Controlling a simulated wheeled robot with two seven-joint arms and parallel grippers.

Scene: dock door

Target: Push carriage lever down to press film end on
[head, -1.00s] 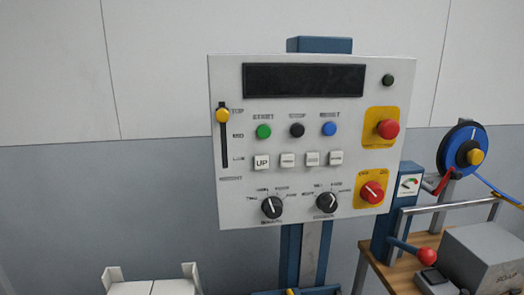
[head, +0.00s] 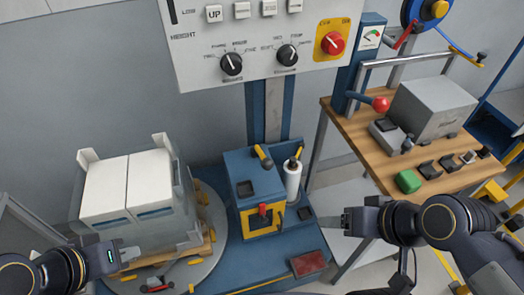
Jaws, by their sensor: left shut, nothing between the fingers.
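The blue film carriage (head: 237,166) stands at the foot of the mast, right of the load. A black lever with a yellow part (head: 263,156) angles up from its top, and a second black and yellow handle (head: 297,157) stands above the white film roll (head: 292,182). A red-tipped part (head: 264,210) is on the yellow-framed front. The load of white boxes (head: 105,190), partly wrapped in clear film, sits on a pallet; I cannot make out the film end. My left gripper (head: 130,255) is shut and empty at the load's front. My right gripper (head: 345,221) is right of the carriage, apart from it; its jaws are unclear.
The round turntable (head: 212,225) carries the pallet. The control panel (head: 262,65) hangs above the carriage. A red pad (head: 308,263) lies on the blue base.

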